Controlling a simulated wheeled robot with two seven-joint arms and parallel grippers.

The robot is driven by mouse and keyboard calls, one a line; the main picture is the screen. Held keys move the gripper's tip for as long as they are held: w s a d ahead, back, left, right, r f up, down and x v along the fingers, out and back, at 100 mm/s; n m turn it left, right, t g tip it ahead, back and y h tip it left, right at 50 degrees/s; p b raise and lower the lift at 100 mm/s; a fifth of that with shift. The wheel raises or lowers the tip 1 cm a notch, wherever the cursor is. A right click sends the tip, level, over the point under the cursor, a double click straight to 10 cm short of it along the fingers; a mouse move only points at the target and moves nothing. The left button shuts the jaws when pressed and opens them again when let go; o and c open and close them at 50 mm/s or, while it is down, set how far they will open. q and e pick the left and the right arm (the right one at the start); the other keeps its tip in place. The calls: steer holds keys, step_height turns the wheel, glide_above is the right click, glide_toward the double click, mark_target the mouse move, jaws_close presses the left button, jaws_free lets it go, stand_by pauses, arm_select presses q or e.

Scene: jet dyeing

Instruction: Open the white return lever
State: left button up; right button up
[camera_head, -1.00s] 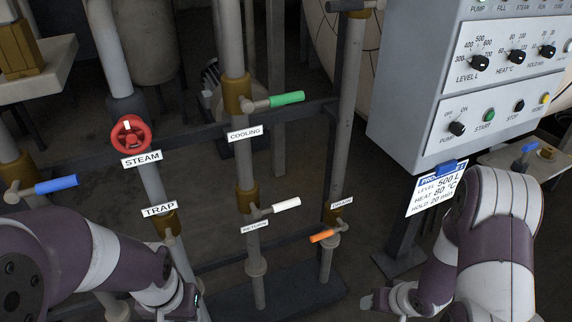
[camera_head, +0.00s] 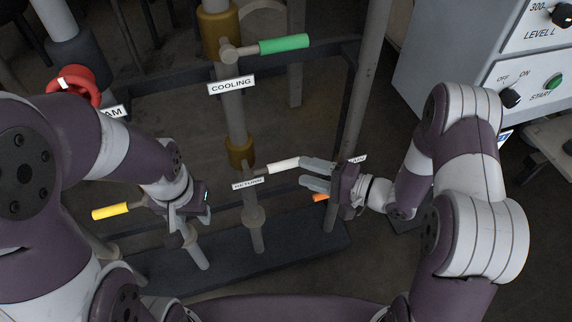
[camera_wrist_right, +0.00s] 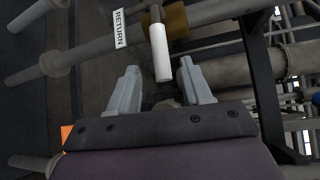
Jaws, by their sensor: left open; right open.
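The white return lever (camera_head: 284,165) sticks out to the right from its brass valve body (camera_head: 240,151) on the middle pipe, above the RETURN label (camera_head: 247,183). My right gripper (camera_head: 317,173) is open at the lever's free end. In the right wrist view the white lever (camera_wrist_right: 160,52) points down toward the gap between the open fingers (camera_wrist_right: 160,85), with its tip near the fingertips; I cannot tell whether it touches them. My left gripper (camera_head: 188,222) is open and empty at the lower left, away from the return lever.
The green cooling lever (camera_head: 284,44) is higher on the same pipe. An orange lever (camera_head: 320,197) sits just below my right gripper. A yellow lever (camera_head: 110,211) is beside my left gripper. A red steam wheel (camera_head: 77,84) and the control panel (camera_head: 480,70) flank the pipes.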

mark_target(291, 167)
steer(key=b+x, duration=0.1)
steer(key=x, duration=0.5)
steer(key=shift+w+a, duration=0.1)
steer(key=shift+a, duration=0.15)
jaws_close()
